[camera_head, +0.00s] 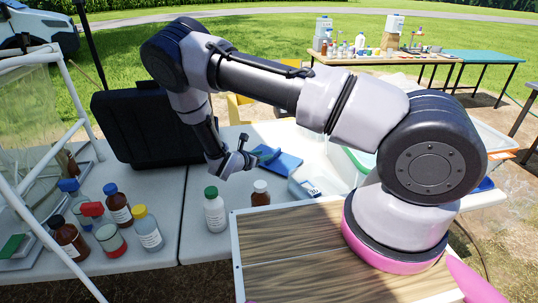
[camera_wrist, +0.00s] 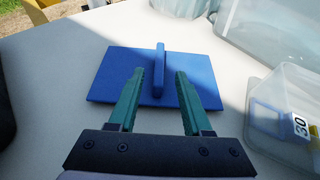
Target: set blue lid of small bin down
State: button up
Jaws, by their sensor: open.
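The blue lid (camera_wrist: 112,83) is a flat rectangular plate with a raised bar handle (camera_wrist: 159,70) across its middle. In the wrist view it lies flat on the white table. The blue lid also shows in the head view (camera_head: 287,164), just right of my gripper. My gripper (camera_wrist: 158,80) is open, with its two green fingers on either side of the handle and a gap to each side. In the head view my gripper (camera_head: 262,156) is small and partly hidden against the lid.
A clear bin (camera_wrist: 285,115) with a label stands right of the lid, and a larger clear container (camera_wrist: 270,35) stands behind it. In the head view, a green-capped bottle (camera_head: 214,212) and a brown bottle (camera_head: 260,194) stand nearer. A black case (camera_head: 135,125) is at left.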

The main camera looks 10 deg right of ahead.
jog(key=v, duration=0.5)
jog(key=shift+s+a+r, duration=0.1)
jog(key=shift+s+a, duration=0.05)
jog(key=shift+s, duration=0.05)
jog(key=s+d+r+m+g+y, duration=0.1)
jog(key=s+d+r+m+g, duration=0.2)
jog(key=r+m, duration=0.45)
jog(key=s+d+r+m+g+y, duration=0.15)
jog(key=d+r+m, duration=0.3)
jog(key=r, duration=0.65)
jog(key=s+d+r+m+g+y, duration=0.1)
jog(key=s+d+r+m+g, duration=0.25)
jog(key=r, duration=0.55)
jog(key=s+d+r+m+t+y, duration=0.3)
jog(key=s+r+m+t+y, duration=0.2)
jog(key=s+r+m, duration=1)
notch_tip(320, 180, up, 6)
jog(key=s+y, duration=0.2)
jog(key=y, duration=0.1)
jog(key=shift+s+d+r+m+t, duration=0.15)
jog(key=shift+s+d+m+t, duration=0.1)
jog(key=shift+m+t, duration=0.15)
